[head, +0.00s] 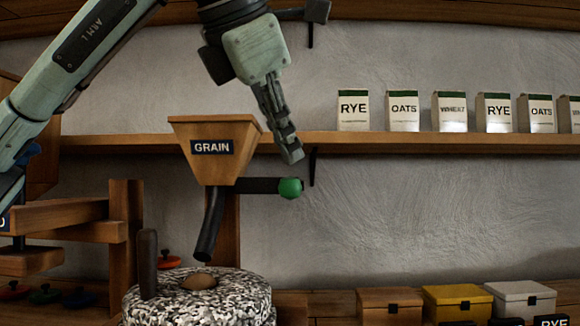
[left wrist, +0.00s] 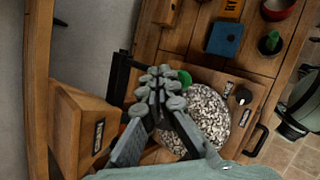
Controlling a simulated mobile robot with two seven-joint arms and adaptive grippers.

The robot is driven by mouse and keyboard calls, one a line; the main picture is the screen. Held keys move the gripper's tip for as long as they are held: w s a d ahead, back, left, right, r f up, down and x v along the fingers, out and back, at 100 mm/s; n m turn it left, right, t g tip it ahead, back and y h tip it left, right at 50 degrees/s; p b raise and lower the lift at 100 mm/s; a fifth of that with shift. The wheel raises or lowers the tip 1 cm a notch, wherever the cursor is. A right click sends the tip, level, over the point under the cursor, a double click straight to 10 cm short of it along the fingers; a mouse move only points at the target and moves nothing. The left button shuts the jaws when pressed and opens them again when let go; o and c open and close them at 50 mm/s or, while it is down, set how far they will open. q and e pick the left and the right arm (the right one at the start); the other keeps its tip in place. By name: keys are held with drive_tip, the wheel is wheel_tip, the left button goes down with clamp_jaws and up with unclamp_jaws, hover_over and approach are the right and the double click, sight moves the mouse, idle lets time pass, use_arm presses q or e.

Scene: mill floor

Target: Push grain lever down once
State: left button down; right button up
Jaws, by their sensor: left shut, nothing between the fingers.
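The grain lever is a dark arm with a green knob (head: 290,187), sticking out to the right below the wooden hopper (head: 215,148) labelled GRAIN. My left gripper (head: 293,155) is shut and empty, pointing down just above the green knob. In the head view a small gap shows between fingertips and knob. In the left wrist view the left gripper (left wrist: 160,80) partly hides the green knob (left wrist: 184,78), and the hopper (left wrist: 85,130) is at the left. My right gripper is not in view.
A speckled millstone (head: 200,300) with an upright handle stands below the hopper's dark spout (head: 208,228). A shelf (head: 400,143) holds several RYE, OATS and WHEAT packets. Brown, yellow (head: 457,303) and white boxes stand at the lower right. The wall space right of the knob is clear.

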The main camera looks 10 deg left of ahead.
use_arm(q)
wheel_tip(320, 180, up, 5)
drive_tip(key=p, duration=0.4)
idle(0.3)
idle(0.4)
